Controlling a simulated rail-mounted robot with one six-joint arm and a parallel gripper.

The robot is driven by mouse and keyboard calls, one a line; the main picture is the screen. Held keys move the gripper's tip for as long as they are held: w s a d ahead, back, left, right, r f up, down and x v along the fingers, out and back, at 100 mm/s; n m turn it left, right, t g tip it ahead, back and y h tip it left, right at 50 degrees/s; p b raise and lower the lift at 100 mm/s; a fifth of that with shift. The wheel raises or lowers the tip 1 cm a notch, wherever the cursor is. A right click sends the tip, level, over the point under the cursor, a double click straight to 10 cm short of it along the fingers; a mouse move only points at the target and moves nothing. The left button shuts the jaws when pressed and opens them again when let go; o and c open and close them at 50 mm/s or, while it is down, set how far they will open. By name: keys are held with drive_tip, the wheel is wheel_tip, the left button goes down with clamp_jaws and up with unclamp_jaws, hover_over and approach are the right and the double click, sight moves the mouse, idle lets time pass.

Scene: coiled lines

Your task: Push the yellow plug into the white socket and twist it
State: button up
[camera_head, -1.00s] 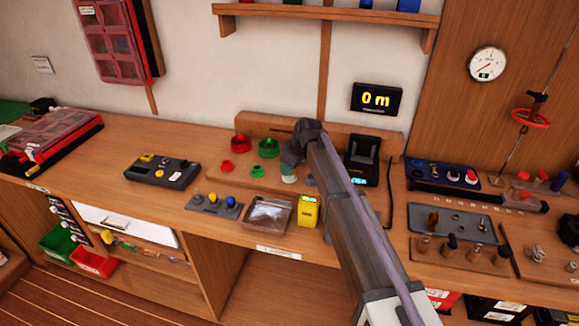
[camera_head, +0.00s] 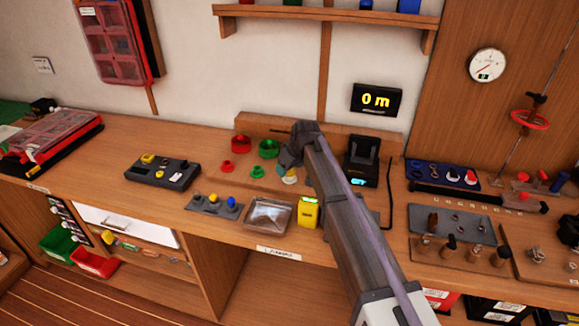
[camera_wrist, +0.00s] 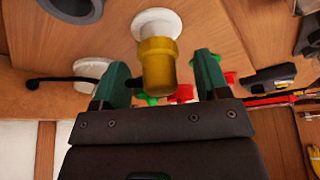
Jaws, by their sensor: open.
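The yellow plug (camera_wrist: 157,68) stands with its far end at the round white socket (camera_wrist: 157,20) in the wrist view; I cannot tell how deep it sits or whether it is twisted. My gripper (camera_wrist: 161,63) is open, its two green fingers apart on either side of the plug, with a visible gap on both sides. In the head view, my gripper (camera_head: 289,158) is over the wooden board, the white socket (camera_head: 290,180) shows just below it, and a bit of the yellow plug (camera_head: 282,169) shows beside it. My arm hides part of this spot.
Red (camera_head: 241,143) and green (camera_head: 268,149) plugs stand left of my gripper, behind a red socket (camera_head: 227,166) and a green socket (camera_head: 257,171). A black device (camera_head: 361,160) stands close on the right. A yellow box (camera_head: 308,212) and clear-lidded case (camera_head: 268,215) are in front.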

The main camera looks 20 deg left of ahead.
drive_tip(key=p+v, duration=0.9)
drive_tip(key=v, duration=0.1)
drive_tip(key=shift+r, duration=0.2)
drive_tip(key=s+d+m+h, duration=0.1)
drive_tip(key=s+d+m, duration=0.3)
drive_tip(key=s+d, duration=0.4)
drive_tip(key=s+d+m+g+h, duration=0.1)
drive_tip(key=s+d+m, duration=0.3)
drive_tip(key=d, duration=1.5)
drive_tip(key=s+d+f+m+g+h, duration=0.1)
drive_tip(key=s+d+m, duration=0.3)
drive_tip(key=s+d, duration=0.9)
drive_tip(key=shift+d+h, duration=0.5)
drive_tip(key=shift+d, duration=0.15)
drive_tip(key=shift+o, duration=0.2)
drive_tip(key=shift+f, duration=0.1)
